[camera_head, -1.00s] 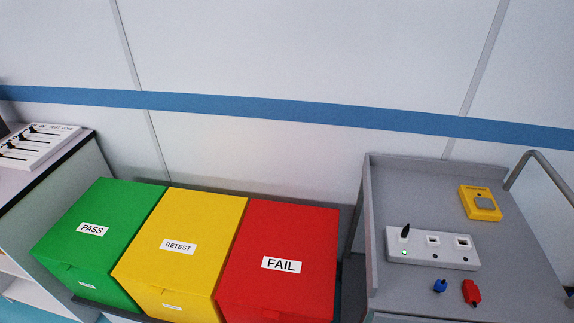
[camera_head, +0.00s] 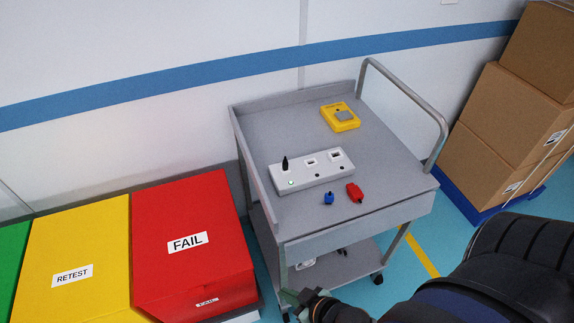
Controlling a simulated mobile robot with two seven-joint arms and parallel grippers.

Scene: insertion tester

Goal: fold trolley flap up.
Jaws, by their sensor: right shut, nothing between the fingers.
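The grey trolley (camera_head: 252,135) stands in the middle of the view with its handle on the right. A grey panel (camera_head: 362,223) lies along its front edge, below the top; I cannot tell whether this is the flap or a fixed front. My right gripper (camera_head: 292,298) is at the bottom, shut and empty, in front of the trolley's near left leg in the picture and below the panel. Its fingertips are small and partly cut off by the frame, and I cannot tell whether they touch the trolley. My left gripper is out of view.
On the trolley top are a white socket block (camera_head: 312,172), a yellow device (camera_head: 340,117), a blue plug (camera_head: 328,198) and a red plug (camera_head: 355,193). A red FAIL bin (camera_head: 190,215) stands close on the left. Stacked cartons (camera_head: 515,105) stand right.

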